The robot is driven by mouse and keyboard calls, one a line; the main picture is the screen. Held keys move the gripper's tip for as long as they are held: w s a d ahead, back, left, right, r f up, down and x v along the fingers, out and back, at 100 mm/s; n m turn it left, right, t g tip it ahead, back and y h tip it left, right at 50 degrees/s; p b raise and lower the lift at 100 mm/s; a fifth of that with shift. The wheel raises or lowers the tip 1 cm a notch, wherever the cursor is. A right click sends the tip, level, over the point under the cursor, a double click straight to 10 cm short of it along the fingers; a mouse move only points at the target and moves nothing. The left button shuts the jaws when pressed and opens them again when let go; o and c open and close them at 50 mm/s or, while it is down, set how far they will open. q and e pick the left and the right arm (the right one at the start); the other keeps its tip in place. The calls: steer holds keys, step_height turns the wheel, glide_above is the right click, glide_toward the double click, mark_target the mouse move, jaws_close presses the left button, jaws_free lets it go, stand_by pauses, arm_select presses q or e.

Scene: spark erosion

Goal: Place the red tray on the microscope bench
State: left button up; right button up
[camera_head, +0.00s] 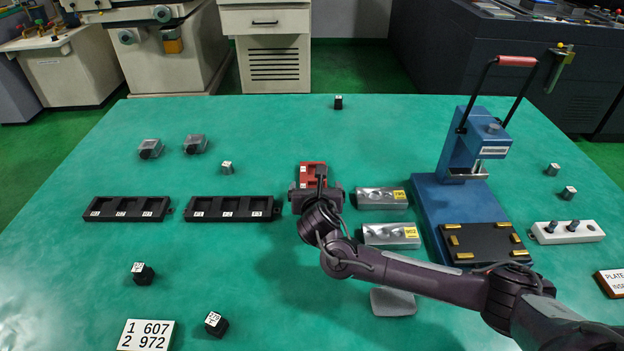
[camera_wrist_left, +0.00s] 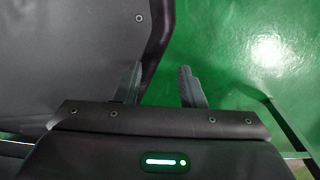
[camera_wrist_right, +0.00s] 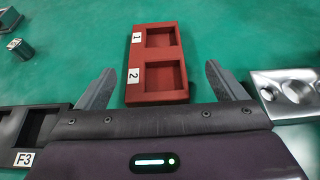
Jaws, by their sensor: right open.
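The red tray (camera_head: 312,174) lies on the green table near its middle, partly hidden by my right gripper. The right wrist view shows the red tray (camera_wrist_right: 157,64) with two square empty pockets, labelled 1 and 2. My right gripper (camera_wrist_right: 157,85) is open, its fingers on either side of the tray's near end, with gaps on both sides; I cannot tell its height above the tray. It also shows in the head view (camera_head: 316,188). My left gripper (camera_wrist_left: 160,85) is open and empty, away from the table objects. I see no clear microscope bench.
Two black trays (camera_head: 232,202) lie left of the red tray. Two silver blocks (camera_head: 380,198) with yellow labels lie to its right, beside a blue press (camera_head: 455,190). A white rack (camera_head: 567,233) stands at far right. Small black cubes (camera_head: 142,273) are scattered about.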

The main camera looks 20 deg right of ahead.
mark_target(313, 180)
steer(key=x, duration=0.4)
steer(key=shift+w+a+f, duration=0.15)
steer(key=shift+w, duration=0.2)
steer(key=c, duration=1.1)
steer(key=shift+c, duration=0.2)
